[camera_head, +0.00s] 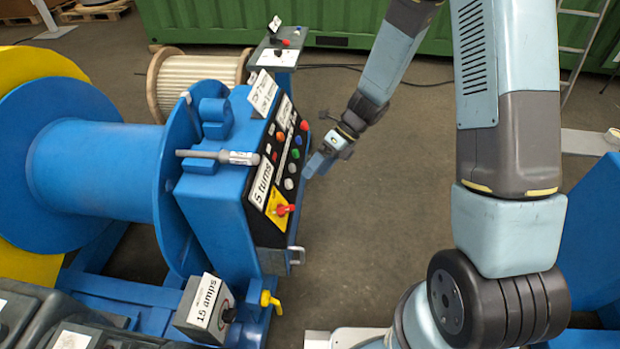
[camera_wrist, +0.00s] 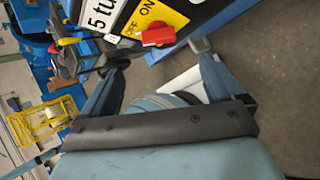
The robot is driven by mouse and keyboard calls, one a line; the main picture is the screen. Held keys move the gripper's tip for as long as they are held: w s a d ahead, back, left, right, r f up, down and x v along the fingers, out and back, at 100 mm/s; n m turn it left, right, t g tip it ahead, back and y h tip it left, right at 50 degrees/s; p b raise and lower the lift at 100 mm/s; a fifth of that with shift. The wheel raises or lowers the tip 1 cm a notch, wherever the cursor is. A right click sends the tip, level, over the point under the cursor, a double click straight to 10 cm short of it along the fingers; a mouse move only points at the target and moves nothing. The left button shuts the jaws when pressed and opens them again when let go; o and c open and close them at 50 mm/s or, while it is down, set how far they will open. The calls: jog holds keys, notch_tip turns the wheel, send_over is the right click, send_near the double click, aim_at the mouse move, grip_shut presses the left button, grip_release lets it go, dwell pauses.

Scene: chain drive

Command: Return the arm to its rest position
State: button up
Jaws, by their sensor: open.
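My arm reaches from the lower right of the head view up to the top and back down toward the blue winch's control panel (camera_head: 283,165). My gripper (camera_head: 312,168) is beside the right edge of that panel, and its fingers are small and partly blurred there. In the wrist view my gripper (camera_wrist: 155,62) is open, its two fingers wide apart with nothing held between them. A red switch handle (camera_wrist: 158,35) on a yellow ON/OFF plate (camera_wrist: 148,17) lies just beyond the fingers. In the head view the red switch (camera_head: 285,209) sits low on the panel, apart from the gripper.
The blue winch drum (camera_head: 95,170) fills the left. A grey box labelled 15 amps (camera_head: 205,305) and a yellow valve handle (camera_head: 268,301) stand in front. A cable spool (camera_head: 195,77) and green container (camera_head: 340,22) are behind. Open floor (camera_head: 400,190) lies right of the panel.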

jog(key=shift+w+d+r, duration=0.1)
jog(key=shift+d+r, duration=0.15)
jog(key=shift+r, duration=0.1)
dwell(0.3)
jog(key=s+d+r+n+t+h, duration=0.2)
jog(key=d+r+n, duration=0.45)
jog(key=r, duration=0.35)
jog(key=s+d+r+n+t+h, duration=0.1)
jog(key=s+d+r+n+t, duration=0.1)
jog(key=d+r+n, duration=0.65)
jog(key=s+d+r+n+t+h, duration=0.2)
jog(key=s+d+r+n+t, duration=0.1)
jog(key=s+d+r+n, duration=0.1)
jog(key=s+d+r+n+t+h, duration=0.2)
jog(key=s+r+n, duration=0.4)
jog(key=s+r, duration=0.3)
notch_tip(320, 180, up, 2)
jog(key=shift+d+r+t, duration=0.1)
jog(key=shift+d+t, duration=0.5)
jog(key=shift+d, duration=0.45)
